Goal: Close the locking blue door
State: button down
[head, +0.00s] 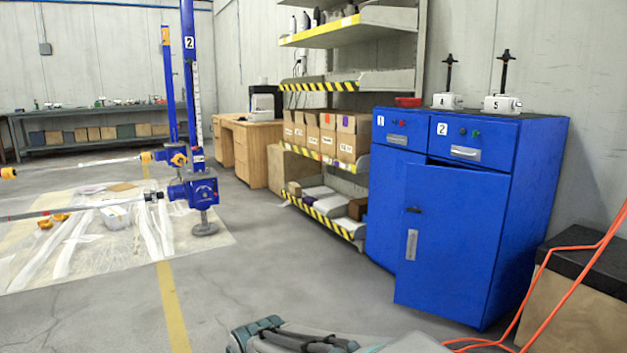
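The blue door (445,240) is on the lower right part of a blue cabinet (535,215), in the right half of the head view. It stands ajar, with its left edge swung out from the cabinet and a dark gap along its top. Its hinge side appears to be on the right. A silver handle (411,245) and a small dark latch (413,210) are near its left edge. Teal and grey parts of my arm show at the bottom edge, apart from the door. I cannot make out my gripper there.
Two drawers marked 1 (398,135) and 2 (470,145) are above. A shelf rack (330,165) stands left of the cabinet. A black-topped wooden box (575,290) and orange tubing (560,315) are at right. Floor in front of the door is mostly clear.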

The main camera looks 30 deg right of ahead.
aim_at(447, 255)
jog(key=z, duration=0.05)
jog(key=i, duration=1.55)
jog(key=z, duration=0.65)
jog(key=i, duration=1.3)
jog(key=z, duration=1.75)
jog(key=i, duration=0.75)
jog(key=z, duration=0.6)
